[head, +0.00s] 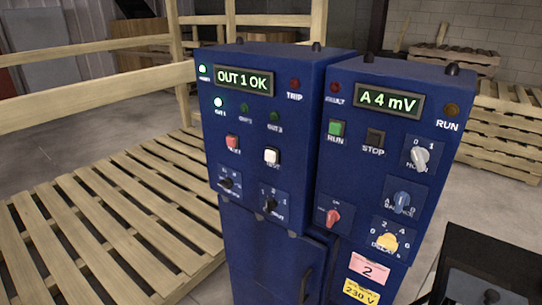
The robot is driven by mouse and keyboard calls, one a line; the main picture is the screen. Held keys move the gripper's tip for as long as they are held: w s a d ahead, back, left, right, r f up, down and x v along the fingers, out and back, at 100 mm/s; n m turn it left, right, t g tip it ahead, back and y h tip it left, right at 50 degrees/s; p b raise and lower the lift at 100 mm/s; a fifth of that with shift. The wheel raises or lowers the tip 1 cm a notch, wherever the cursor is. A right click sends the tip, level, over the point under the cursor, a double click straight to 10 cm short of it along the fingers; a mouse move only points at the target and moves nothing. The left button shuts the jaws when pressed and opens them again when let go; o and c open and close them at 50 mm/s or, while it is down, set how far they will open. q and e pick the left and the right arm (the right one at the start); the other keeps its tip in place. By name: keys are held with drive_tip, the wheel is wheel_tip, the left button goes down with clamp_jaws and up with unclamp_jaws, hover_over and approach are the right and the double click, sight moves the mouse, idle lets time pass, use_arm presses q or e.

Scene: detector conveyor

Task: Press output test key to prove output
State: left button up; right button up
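A blue control cabinet has two panels. Its left panel (215,110) has a display (244,80) reading "OUT 1 OK". A white square key (272,156), its small label seemingly "TEST", sits right of a red key (232,142). Nothing covers the white key; I cannot tell whether it is pressed in. The top-left lamp (203,70) and the first output lamp (218,102) glow; the two output lamps (245,107) beside it look dark green. A selector knob (270,204) sits below the white key. Neither gripper shows.
The right panel (345,165) has a display (390,99) reading "A 4 mV", a green RUN key (336,128), a dark STOP key (375,138) and several knobs. Wooden slats (110,225) and rails lie left. A black object (490,265) fills the lower right corner.

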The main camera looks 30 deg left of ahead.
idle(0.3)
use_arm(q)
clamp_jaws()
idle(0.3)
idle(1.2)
